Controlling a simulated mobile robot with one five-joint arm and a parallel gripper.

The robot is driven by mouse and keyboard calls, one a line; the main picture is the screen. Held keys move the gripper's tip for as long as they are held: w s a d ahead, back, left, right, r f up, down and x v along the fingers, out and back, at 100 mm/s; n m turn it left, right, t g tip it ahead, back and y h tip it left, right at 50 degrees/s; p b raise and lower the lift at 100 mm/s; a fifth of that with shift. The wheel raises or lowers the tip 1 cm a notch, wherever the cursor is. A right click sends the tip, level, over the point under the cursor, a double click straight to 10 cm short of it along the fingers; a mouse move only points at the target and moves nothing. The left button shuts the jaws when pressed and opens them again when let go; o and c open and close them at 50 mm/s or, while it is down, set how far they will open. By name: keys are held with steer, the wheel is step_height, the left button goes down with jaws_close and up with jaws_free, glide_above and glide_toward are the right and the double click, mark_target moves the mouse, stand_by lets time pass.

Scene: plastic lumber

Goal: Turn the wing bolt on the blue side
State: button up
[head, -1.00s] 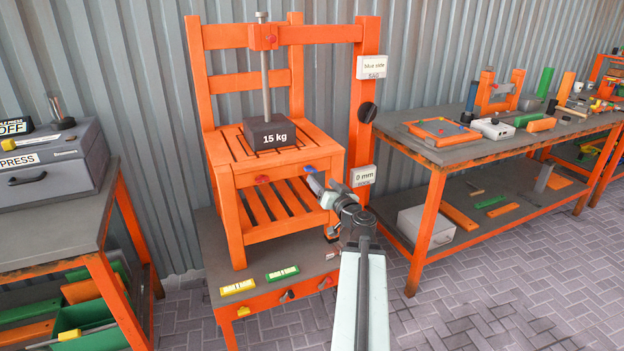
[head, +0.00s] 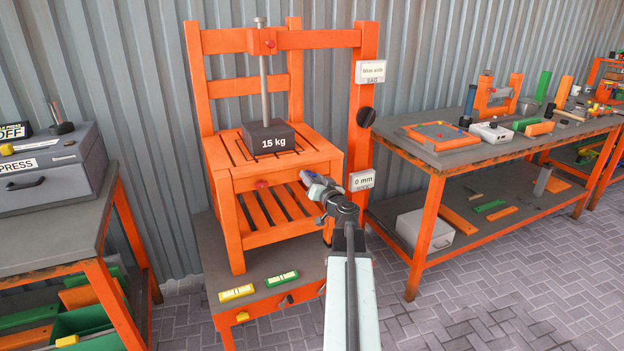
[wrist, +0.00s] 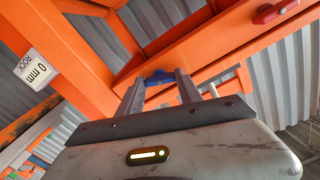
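An orange slatted stool (head: 225,190) stands on a low bench. The blue wing bolt (wrist: 158,76) is on its orange rail in the wrist view. It appears between the tips of my gripper (wrist: 160,86). The two fingers stand apart, one on each side of it in the picture; I cannot tell whether they touch it. In the head view my gripper (head: 309,178) is at the stool's front right corner and hides the blue bolt. The red wing bolt (head: 262,184) is further left on the same rail; it also shows in the wrist view (wrist: 276,11).
A 15 kg block (head: 268,137) sits on the seat under a vertical rod. An orange post with a black knob (head: 366,117) and a "0 mm" sign (head: 362,181) stands close right of my gripper. Yellow (head: 237,293) and green (head: 282,278) levels lie on the bench.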

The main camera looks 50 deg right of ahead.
steer(key=shift+m, duration=0.4)
steer(key=m, duration=1.4)
steer(key=shift+m, duration=0.4)
steer(key=m, duration=0.4)
steer(key=shift+m, duration=0.3)
steer(key=m, duration=0.3)
steer(key=shift+m, duration=0.3)
steer(key=m, duration=0.4)
steer(key=shift+m, duration=2.1)
